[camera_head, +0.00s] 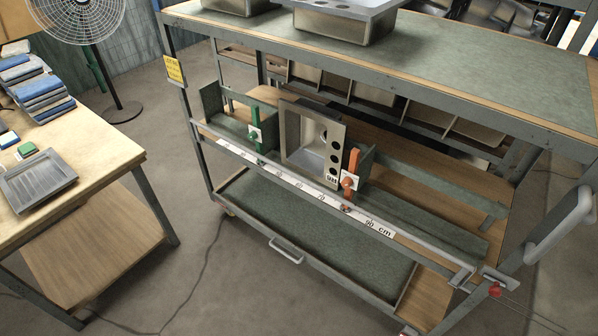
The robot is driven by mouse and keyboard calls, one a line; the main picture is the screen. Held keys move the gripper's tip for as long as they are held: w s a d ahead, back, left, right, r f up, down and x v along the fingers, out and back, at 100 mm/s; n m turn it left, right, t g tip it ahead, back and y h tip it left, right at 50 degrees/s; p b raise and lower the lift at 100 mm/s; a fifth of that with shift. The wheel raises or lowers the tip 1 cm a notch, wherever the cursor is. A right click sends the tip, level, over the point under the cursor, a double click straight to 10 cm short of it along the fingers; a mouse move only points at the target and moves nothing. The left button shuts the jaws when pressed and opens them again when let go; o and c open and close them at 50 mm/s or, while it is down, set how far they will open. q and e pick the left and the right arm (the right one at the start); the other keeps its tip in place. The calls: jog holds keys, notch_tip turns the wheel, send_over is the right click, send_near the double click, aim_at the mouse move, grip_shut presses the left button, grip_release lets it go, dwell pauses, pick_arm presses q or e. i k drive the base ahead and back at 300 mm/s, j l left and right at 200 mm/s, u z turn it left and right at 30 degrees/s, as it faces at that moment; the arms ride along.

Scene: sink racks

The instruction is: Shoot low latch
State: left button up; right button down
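A cart or bench has a long pale scale bar (300,190) along the front of its middle shelf, marked in cm. A red knob (495,290) sits by a small metal fitting (466,277) at the bar's right end, near the corner post. I cannot tell which part is the low latch or whether it is engaged. A green upright lever (254,130) and an orange upright lever (351,175) stand behind the bar. A metal sink unit (312,140) stands upright between them. Neither of my grippers is in view.
A lower drawer tray (310,235) with a front handle (286,250) lies beneath the shelf. A grey grab handle (560,228) is at right. A wooden table (85,150) stands at left, a fan (80,15) behind it. The floor between is clear apart from a cable.

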aim_at(495, 290)
jog(key=i+z, duration=0.1)
jog(key=z, duration=1.9)
